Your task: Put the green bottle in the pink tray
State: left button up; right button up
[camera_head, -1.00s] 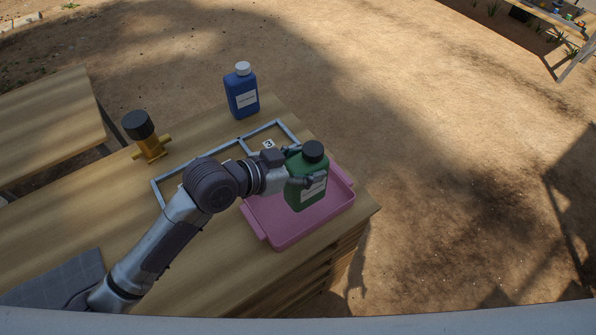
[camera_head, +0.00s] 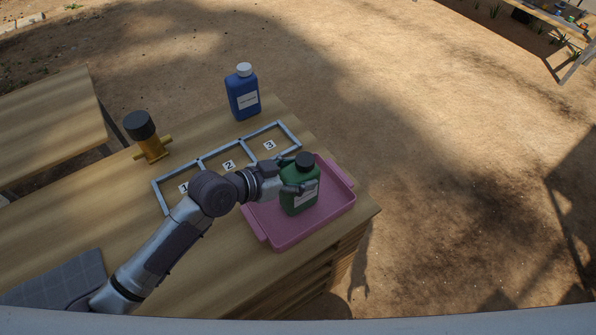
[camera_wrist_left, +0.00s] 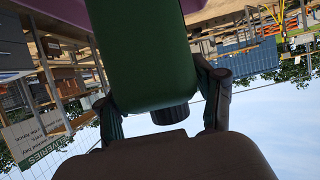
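The green bottle (camera_head: 303,199), with a black cap and white label, is upright over the floor of the pink tray (camera_head: 278,236). It looks set down there, though its base contact is hard to tell. My left gripper (camera_head: 296,174) is shut on the bottle, with one finger on each side of its upper body. In the left wrist view the green bottle (camera_wrist_left: 145,50) fills the space between the fingers, its black cap (camera_wrist_left: 170,114) towards the palm. The right gripper is not in view.
A blue bottle (camera_head: 242,97) with a white cap stands at the table's back. A grey frame (camera_head: 201,158) with numbered compartments lies left of the tray. A black-and-yellow object (camera_head: 148,138) stands further left. A grey cloth (camera_head: 60,280) lies at the front left.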

pick_arm(q)
jog(key=o, duration=0.3)
jog(key=shift+o, duration=0.2)
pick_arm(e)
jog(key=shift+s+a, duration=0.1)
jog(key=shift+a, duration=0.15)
pick_arm(q)
jog(key=shift+r, duration=0.3)
jog(key=b+v, duration=0.1)
jog(key=v, duration=1.1)
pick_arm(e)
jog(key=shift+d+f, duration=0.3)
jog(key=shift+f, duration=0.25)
pick_arm(q)
jog(key=shift+f, duration=0.15)
